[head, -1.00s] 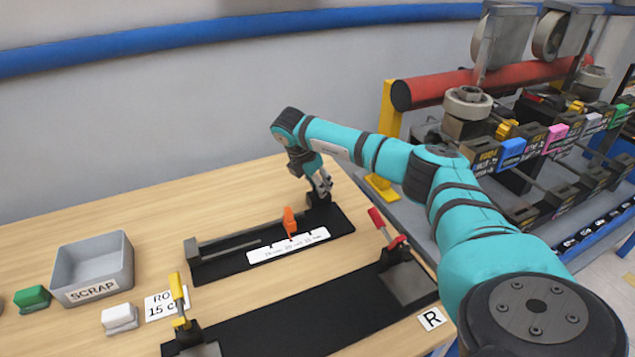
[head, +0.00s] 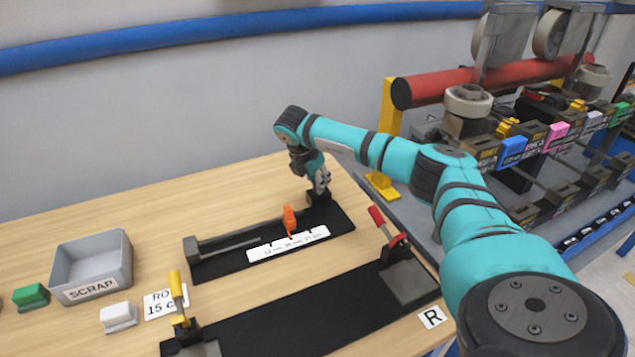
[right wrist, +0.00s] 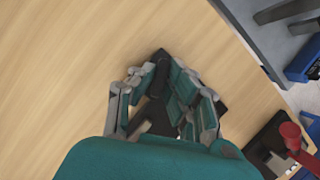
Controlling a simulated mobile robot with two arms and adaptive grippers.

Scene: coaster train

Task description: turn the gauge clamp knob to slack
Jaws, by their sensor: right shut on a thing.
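The gauge (head: 215,266) is a black base on the wooden table, with a white scale strip (head: 265,252) and an orange pointer (head: 289,219). A dark block with the clamp knob (head: 311,199) stands at its right far end. My right gripper (head: 320,192) reaches down onto it and is shut on the dark knob. In the right wrist view the fingers (right wrist: 163,90) close around the dark knob (right wrist: 158,76), which they partly hide. I cannot read the knob's angle. My left gripper is not in view.
A larger black fixture (head: 290,318) lies in front, with a yellow-handled clamp (head: 178,298) and a red-handled clamp (head: 383,227). The grey SCRAP bin (head: 92,268), a white block (head: 118,317) and a green block (head: 31,297) stand left. The back left table is clear.

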